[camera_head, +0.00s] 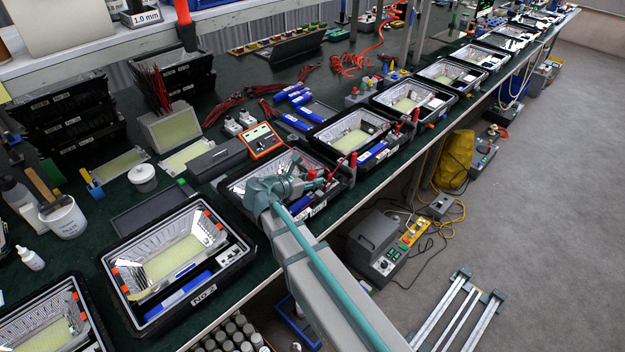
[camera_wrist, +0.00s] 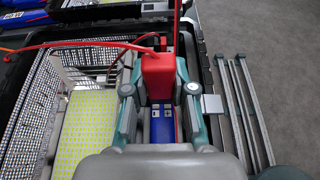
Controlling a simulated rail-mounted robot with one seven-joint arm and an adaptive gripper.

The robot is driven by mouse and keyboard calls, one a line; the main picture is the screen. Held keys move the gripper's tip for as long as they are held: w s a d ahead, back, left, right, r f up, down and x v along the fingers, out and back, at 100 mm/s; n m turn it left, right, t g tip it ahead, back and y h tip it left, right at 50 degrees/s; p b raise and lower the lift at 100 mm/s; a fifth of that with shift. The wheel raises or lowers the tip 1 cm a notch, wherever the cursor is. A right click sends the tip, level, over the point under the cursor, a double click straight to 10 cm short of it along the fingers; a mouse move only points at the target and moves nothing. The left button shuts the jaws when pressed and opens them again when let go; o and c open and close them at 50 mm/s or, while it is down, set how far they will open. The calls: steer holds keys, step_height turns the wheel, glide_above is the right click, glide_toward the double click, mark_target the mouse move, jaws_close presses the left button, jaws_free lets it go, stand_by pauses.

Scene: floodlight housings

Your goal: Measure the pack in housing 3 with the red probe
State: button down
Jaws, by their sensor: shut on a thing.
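My gripper (camera_wrist: 160,90) is shut on the red probe (camera_wrist: 158,76), a red block with a red lead running off to the left. In the head view my gripper (camera_head: 311,186) is over the right side of a black-rimmed housing (camera_head: 237,200), the one beyond the housing labelled NO 2 (camera_head: 112,290). A blue pack (camera_wrist: 162,128) shows below the probe in the wrist view, between the fingers. The probe's tip is hidden, so I cannot tell whether it touches the pack. A yellow LED panel (camera_wrist: 85,130) lies to the left. The housing's own number is not readable.
An orange meter (camera_head: 263,140) stands behind this housing, beside a dark grey box (camera_head: 217,160). More housings (camera_head: 350,131) continue along the bench to the upper right. Another thin red upright piece (camera_wrist: 176,18) rises ahead of the probe.

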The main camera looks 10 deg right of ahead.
mark_target(312, 171)
steer(key=shift+f, duration=0.75)
stand_by(2.6)
steer(key=shift+r, duration=0.1)
steer(key=shift+r+p, duration=3.05)
steer(key=shift+r, duration=0.45)
